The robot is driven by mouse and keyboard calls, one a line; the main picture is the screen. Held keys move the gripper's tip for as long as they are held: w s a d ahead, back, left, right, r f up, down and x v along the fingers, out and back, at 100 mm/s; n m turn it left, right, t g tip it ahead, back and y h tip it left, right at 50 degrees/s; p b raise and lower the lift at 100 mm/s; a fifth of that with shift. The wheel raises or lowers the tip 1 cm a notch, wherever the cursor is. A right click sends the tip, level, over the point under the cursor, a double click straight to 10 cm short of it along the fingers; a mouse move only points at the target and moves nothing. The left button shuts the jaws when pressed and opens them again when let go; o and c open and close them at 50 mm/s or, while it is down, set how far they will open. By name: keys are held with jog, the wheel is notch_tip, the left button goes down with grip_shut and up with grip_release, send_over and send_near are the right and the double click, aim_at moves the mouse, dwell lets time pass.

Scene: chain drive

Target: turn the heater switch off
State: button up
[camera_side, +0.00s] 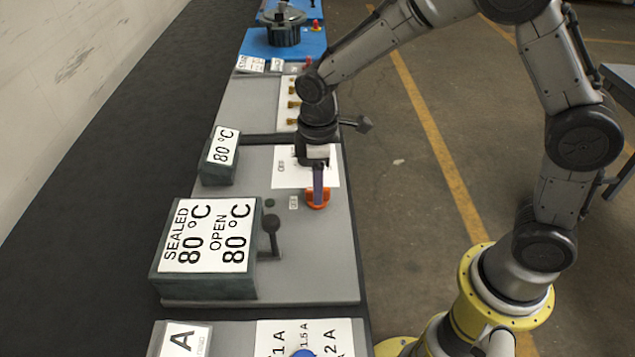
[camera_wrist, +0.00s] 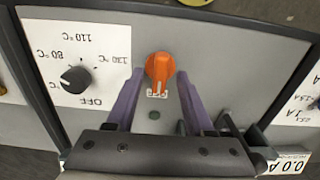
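The orange switch (camera_side: 318,197) sits on the grey panel (camera_side: 320,262) near its right edge. In the wrist view the same switch (camera_wrist: 160,68) is a round orange base with a raised grip, and a small white label (camera_wrist: 157,93) lies beside it, too small to read surely. My gripper (camera_side: 318,188) points down at the switch. In the wrist view my gripper (camera_wrist: 160,73) is open, with one purple finger on each side of the switch and visible gaps between. A dark green round spot (camera_wrist: 154,114) lies on the panel near the switch.
A black dial knob (camera_wrist: 76,80) stands on a white temperature scale beside the switch. A dark box (camera_side: 205,285) with "SEALED 80 °C, OPEN 80 °C" and a black lever (camera_side: 270,238) stand nearby. A smaller box reading 80 °C (camera_side: 220,148) is behind.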

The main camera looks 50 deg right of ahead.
notch_tip(320, 180, up, 14)
dwell(0.7)
jog(key=shift+f, duration=0.15)
jog(key=s+d+r+m+t, duration=0.3)
jog(key=s+d+r, duration=0.45)
jog(key=s, duration=0.25)
jog(key=s+d+f+m+t, duration=0.1)
jog(key=s+f+m, duration=0.1)
jog(key=s, duration=0.3)
jog(key=s+d+f+m+t, duration=0.1)
jog(key=s+f+m, duration=0.2)
jog(key=s, duration=0.3)
jog(key=shift+s+f+m+t, duration=0.3)
jog(key=shift+f+m, duration=0.05)
jog(key=shift+m, duration=0.25)
